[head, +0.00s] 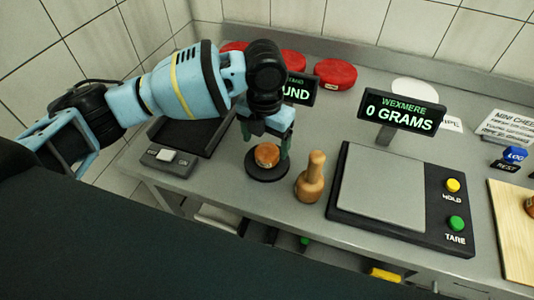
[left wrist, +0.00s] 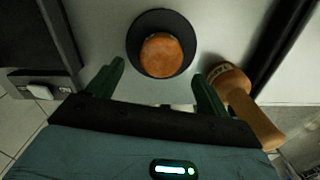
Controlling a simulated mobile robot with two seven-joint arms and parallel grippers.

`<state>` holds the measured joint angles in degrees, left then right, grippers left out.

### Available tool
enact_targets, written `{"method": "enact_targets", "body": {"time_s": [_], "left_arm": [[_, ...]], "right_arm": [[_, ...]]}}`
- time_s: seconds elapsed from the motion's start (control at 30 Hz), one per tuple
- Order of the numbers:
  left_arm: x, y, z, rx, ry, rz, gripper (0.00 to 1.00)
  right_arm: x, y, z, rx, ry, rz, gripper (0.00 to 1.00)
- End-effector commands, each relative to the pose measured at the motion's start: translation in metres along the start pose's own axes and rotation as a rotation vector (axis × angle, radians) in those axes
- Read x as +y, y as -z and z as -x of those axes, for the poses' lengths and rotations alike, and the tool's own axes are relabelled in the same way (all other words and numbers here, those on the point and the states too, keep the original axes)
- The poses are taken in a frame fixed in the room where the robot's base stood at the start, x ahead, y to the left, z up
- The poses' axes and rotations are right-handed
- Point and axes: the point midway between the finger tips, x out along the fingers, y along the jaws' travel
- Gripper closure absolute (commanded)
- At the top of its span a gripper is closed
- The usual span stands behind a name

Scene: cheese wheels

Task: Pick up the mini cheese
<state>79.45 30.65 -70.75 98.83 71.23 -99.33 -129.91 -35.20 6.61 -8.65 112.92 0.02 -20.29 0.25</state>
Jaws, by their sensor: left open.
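The mini cheese (head: 267,155) is a small orange-brown round on a dark round stand (head: 268,171) on the grey table. In the left wrist view the cheese (left wrist: 161,55) sits on the black disc (left wrist: 135,47), ahead of my fingertips. My left gripper (head: 266,148) is above and around the cheese area in the head view, pointing down, its green fingers apart. In the left wrist view my left gripper (left wrist: 157,75) is open and empty, one finger on each side of the cheese's line. Contact with the cheese is not visible. My right gripper is not in view.
A wooden mallet-like tool (head: 310,180) stands close right of the stand; it also shows near the right finger (left wrist: 235,95). A scale (head: 383,190) with yellow and green buttons is further right. A dark tray (head: 190,135) is left. Red cheese wheels (head: 335,73) are behind.

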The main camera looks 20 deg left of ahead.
Motion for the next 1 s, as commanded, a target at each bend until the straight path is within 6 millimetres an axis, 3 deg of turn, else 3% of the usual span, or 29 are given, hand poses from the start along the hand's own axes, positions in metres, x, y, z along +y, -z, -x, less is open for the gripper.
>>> {"method": "enact_targets", "body": {"time_s": [0.3, 0.63, 1.0], "left_arm": [[0.000, -0.005, -0.041, 0.001, 0.000, 0.000, 0.21], [0.000, -0.005, -0.048, 0.000, -0.001, 0.000, 0.21], [0.000, -0.005, -0.047, 0.000, -0.001, 0.000, 0.69]], "right_arm": [[0.000, 0.005, 0.000, 0.009, -0.001, -0.001, 0.64], [0.001, 0.004, 0.001, 0.009, -0.001, 0.005, 0.64], [0.003, 0.004, 0.001, 0.007, -0.001, 0.013, 0.64]]}}
